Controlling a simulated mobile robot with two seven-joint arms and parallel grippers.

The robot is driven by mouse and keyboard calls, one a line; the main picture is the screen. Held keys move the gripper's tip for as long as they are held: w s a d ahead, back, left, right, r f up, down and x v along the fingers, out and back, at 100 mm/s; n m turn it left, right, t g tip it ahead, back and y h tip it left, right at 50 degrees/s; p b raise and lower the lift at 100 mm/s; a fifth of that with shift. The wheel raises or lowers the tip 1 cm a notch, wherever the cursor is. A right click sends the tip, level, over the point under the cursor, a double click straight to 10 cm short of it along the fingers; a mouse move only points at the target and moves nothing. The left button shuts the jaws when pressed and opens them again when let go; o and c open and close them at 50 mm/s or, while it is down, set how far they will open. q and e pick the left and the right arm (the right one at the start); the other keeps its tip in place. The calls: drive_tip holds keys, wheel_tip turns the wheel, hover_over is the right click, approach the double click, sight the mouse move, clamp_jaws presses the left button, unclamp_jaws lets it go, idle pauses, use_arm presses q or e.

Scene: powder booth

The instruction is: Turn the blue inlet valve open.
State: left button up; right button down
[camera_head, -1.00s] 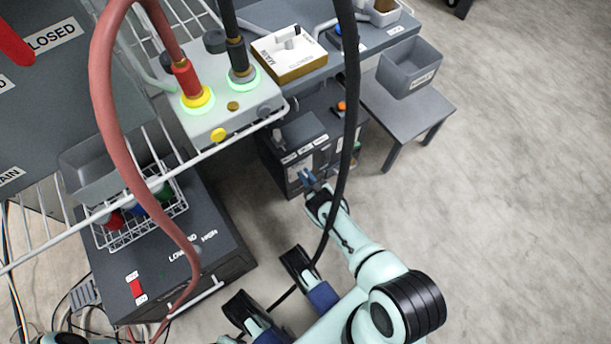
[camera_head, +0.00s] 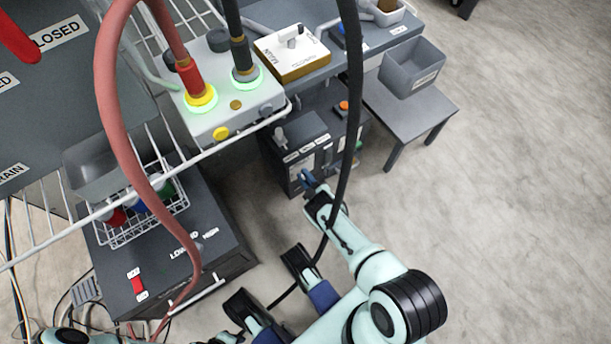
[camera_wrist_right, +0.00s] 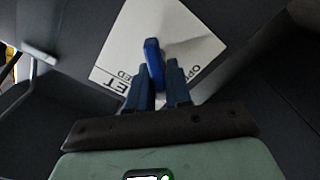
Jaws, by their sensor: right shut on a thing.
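The blue inlet valve is a bright blue lever handle (camera_wrist_right: 154,58) on a white label plate (camera_wrist_right: 190,38) in the right wrist view. Part of the lettering shows, with pieces of "INLET" and "OPEN" readable and the rest covered by the fingers. My right gripper (camera_wrist_right: 156,80) is shut on the handle, one finger on each side of it. My left gripper is not in view.
A black hose (camera_head: 350,110) hangs across my right forearm. A wire shelf with a white hose box (camera_head: 215,120) is above left. A grey stool (camera_head: 440,112) with a bin (camera_head: 410,68) stands right of the cabinet. The floor at right is clear.

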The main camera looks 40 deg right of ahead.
drive_tip(key=n, duration=0.4)
drive_tip(key=shift+a+f+n, duration=0.1)
drive_tip(key=shift+f+n, duration=0.2)
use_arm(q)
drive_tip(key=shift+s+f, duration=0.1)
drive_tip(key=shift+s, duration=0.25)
use_arm(e)
drive_tip(key=shift+f+n, duration=0.2)
drive_tip(key=shift+n, duration=1.7)
drive_tip(key=shift+s, duration=0.1)
drive_tip(key=c, duration=1.2)
unclamp_jaws()
drive_tip(key=shift+o, duration=0.2)
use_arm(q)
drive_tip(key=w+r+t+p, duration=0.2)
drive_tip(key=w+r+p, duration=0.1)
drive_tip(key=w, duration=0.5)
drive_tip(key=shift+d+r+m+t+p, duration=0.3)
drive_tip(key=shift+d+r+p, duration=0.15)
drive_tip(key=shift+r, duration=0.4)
use_arm(e)
drive_tip(key=s+a, duration=0.1)
drive_tip(key=s, duration=1.2)
drive_tip(key=shift+s+a, duration=0.15)
drive_tip(key=shift+a, duration=0.1)
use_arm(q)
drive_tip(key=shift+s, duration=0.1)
